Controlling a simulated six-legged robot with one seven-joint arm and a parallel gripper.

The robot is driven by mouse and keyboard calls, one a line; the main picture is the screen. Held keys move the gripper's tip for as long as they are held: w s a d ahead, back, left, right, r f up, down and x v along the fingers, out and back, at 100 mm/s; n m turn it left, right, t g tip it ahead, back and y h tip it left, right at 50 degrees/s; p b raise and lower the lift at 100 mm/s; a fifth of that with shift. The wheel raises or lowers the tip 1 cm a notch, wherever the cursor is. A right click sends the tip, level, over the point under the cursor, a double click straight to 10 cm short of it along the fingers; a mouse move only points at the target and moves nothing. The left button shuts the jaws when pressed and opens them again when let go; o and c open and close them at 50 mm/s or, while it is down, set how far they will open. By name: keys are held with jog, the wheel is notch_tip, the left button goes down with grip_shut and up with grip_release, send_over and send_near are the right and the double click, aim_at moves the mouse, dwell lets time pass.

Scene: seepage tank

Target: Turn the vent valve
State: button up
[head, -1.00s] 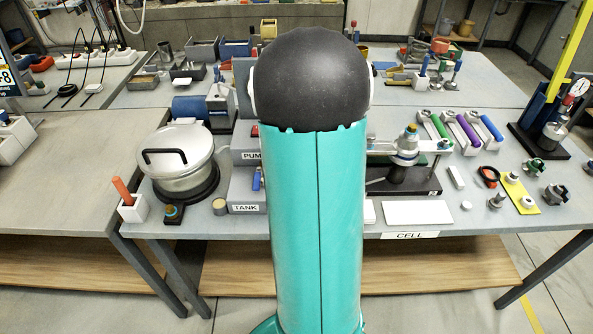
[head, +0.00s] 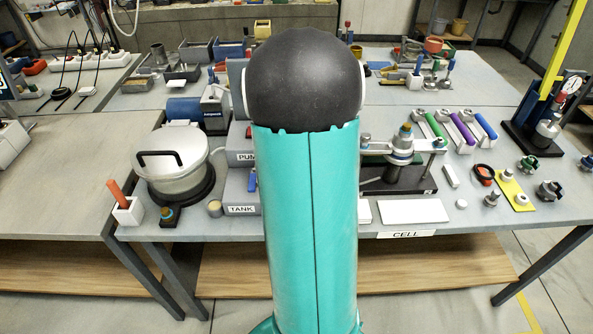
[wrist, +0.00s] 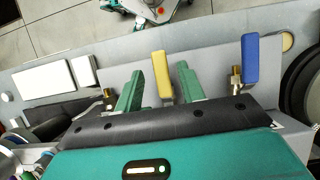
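My gripper (wrist: 159,88) is open in the wrist view, its two green fingers apart. A blue lever handle (wrist: 250,60) with a brass fitting (wrist: 236,76) is to the right of the fingers. The blue handle also shows in the head view (head: 252,181), above the TANK label (head: 241,209). No vent label is readable, so I cannot tell which lever is the vent valve. My arm hides the yellow lever and my gripper in the head view.
A lidded metal pot (head: 173,160) stands left of the tank block. A white plate (head: 413,211) and a clamp stand (head: 399,165) are to the right. Another brass fitting (wrist: 108,96) is close to the left finger. The bench's front edge is near.

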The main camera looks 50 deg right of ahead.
jog(key=shift+r, duration=0.1)
jog(key=v, duration=1.3)
jog(key=shift+w+r, duration=0.15)
jog(key=shift+r, duration=0.1)
jog(key=shift+d, duration=0.1)
